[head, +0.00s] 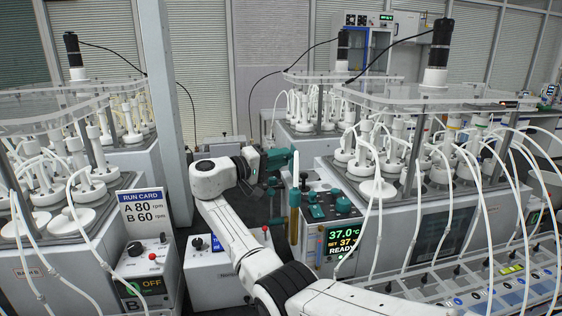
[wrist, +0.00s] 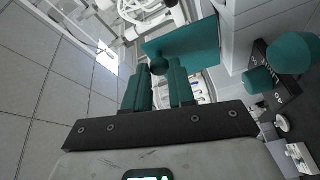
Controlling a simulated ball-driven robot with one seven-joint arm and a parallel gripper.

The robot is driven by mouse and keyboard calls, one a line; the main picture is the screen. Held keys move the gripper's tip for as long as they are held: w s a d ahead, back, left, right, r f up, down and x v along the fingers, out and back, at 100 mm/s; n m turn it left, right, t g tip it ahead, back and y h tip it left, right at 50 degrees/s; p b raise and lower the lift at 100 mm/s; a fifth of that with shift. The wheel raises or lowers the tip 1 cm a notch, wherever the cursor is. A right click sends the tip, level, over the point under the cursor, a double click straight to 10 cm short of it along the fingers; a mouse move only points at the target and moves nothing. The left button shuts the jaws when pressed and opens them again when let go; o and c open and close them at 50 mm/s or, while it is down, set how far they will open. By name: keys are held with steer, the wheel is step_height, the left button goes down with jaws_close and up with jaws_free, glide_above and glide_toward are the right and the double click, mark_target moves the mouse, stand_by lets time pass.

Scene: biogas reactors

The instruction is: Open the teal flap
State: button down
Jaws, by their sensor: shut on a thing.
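The teal flap (wrist: 200,42) shows in the wrist view as a flat teal plate beyond my fingertips, with a round teal knob (wrist: 158,67) on its near side. My gripper (wrist: 160,75) has its two teal-padded fingers at this knob, shut on it with a gap between the fingers. In the head view my gripper (head: 279,160) is beside the left side of the controller box (head: 335,240).
Teal knobs (head: 343,205) stand on top of the controller box, just right of the flap. A reactor with white tubes (head: 440,190) stands at the right. A smaller control box (head: 215,270) and a run card (head: 143,208) are at the left.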

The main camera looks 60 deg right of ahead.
stand_by(0.3)
steer(key=c, duration=0.9)
jaws_free()
steer(key=shift+c, duration=0.2)
steer(key=shift+r, duration=0.1)
steer(key=s+a+r+b, duration=0.3)
steer(key=s+a+r, duration=0.4)
steer(key=s+r, duration=0.5)
steer(key=shift+r, duration=0.4)
steer(key=shift+d, duration=0.1)
